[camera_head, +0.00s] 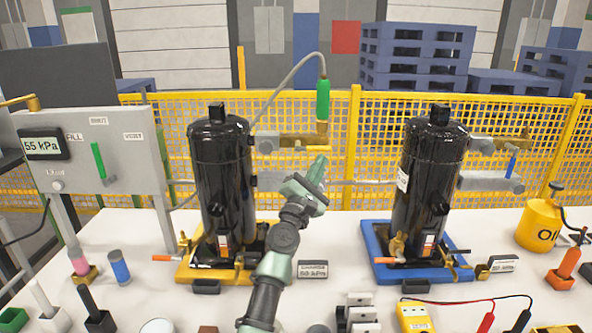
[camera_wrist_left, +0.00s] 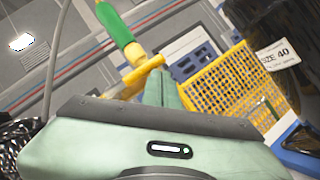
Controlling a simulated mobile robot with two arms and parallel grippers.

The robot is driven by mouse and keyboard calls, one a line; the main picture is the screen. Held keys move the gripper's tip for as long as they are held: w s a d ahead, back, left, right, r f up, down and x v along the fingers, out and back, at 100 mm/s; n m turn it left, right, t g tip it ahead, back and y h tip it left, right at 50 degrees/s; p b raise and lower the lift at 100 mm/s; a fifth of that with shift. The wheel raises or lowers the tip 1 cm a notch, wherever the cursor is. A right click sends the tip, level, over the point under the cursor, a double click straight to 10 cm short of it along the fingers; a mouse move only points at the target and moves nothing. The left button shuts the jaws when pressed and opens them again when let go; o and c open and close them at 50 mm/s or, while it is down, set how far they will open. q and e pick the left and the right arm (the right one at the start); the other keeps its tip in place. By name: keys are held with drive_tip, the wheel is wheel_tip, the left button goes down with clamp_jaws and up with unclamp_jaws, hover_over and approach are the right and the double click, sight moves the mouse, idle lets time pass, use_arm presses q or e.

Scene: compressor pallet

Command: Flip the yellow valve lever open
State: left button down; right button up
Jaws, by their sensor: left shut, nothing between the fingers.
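My left gripper (camera_head: 318,166) is shut and empty. Its green fingers point up, just below a yellow-brown bar (camera_head: 303,140) beside the left black tank (camera_head: 221,180). A green hose handle (camera_head: 323,99) stands upright at the bar's right end. In the left wrist view, the fingertips (camera_wrist_left: 162,78) overlap the lower edge of a yellow bar (camera_wrist_left: 143,73) under the green handle (camera_wrist_left: 118,27); I cannot tell whether they touch. This bar may be the valve lever. Another yellow lever (camera_head: 15,101) lies on top of the gauge panel (camera_head: 130,148) at the left. My right gripper is out of view.
A second black tank (camera_head: 424,185) stands on a blue base (camera_head: 377,255) at right. A grey hose (camera_head: 285,85) arcs to the green handle. Yellow mesh fencing (camera_head: 345,105) runs behind. Tools and an oil can (camera_head: 540,225) occupy the white table (camera_head: 330,240).

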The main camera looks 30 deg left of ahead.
use_arm(q)
drive_tip(key=v, duration=0.7)
drive_tip(key=shift+f, duration=0.1)
